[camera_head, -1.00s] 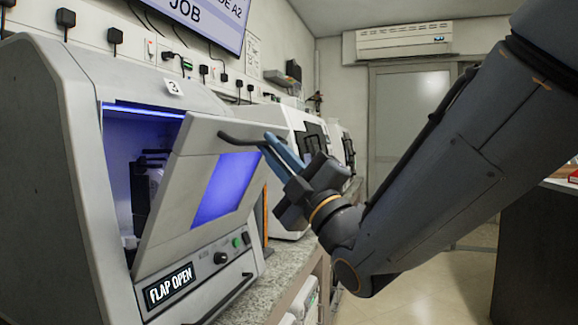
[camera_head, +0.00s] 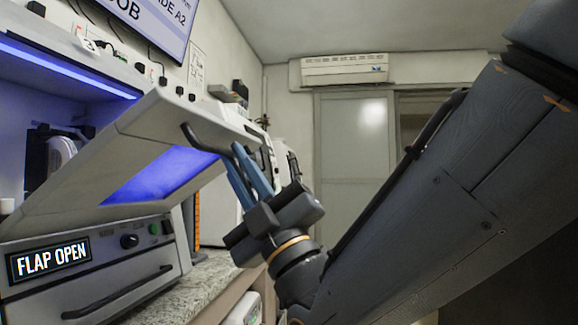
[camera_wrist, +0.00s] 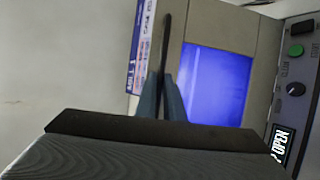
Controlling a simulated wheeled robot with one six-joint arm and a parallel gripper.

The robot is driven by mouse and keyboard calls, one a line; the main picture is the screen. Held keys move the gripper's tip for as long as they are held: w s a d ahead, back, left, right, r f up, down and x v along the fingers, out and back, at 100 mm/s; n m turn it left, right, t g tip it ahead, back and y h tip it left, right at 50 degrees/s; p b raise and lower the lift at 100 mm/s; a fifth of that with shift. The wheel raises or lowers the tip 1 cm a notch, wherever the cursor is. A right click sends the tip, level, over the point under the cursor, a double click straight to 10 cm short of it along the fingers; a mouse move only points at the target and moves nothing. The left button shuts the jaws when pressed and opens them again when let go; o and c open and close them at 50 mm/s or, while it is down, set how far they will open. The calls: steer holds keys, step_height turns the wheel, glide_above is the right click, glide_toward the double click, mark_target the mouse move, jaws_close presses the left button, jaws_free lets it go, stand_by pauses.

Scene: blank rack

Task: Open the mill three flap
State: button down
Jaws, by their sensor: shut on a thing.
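The mill's front display (camera_head: 48,260) reads "FLAP OPEN". A dark bar handle (camera_head: 196,140) runs along the flap's outer edge. My gripper (camera_head: 240,158) has blue fingers shut on this handle. In the wrist view the fingers (camera_wrist: 163,98) meet at the dark handle (camera_wrist: 166,45), beside the flap's blue window (camera_wrist: 215,82). The exact finger contact is partly hidden.
The mill's lower panel carries a black knob (camera_head: 130,241), a green button and a lower bar handle (camera_head: 118,292). A speckled counter (camera_head: 200,285) runs along the wall with other machines behind. A door (camera_head: 355,150) stands at the back, with open floor to the right.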

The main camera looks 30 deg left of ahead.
step_height(320, 180, down, 6)
steer(key=d+b, duration=0.1)
steer(key=b, duration=0.3)
steer(key=shift+f, duration=0.25)
steer(key=shift+d, duration=0.1)
steer(key=c, duration=2.3)
jaws_free()
steer(key=o, duration=0.4)
steer(key=shift+a+f, duration=0.15)
steer(key=shift+a, duration=0.35)
steer(key=shift+o, duration=0.2)
steer(key=shift+d+r, duration=0.2)
steer(key=shift+d, duration=0.15)
steer(key=shift+w+d, duration=0.1)
steer(key=shift+w, duration=0.05)
steer(key=v, duration=0.7)
steer(key=shift+d+f, duration=0.25)
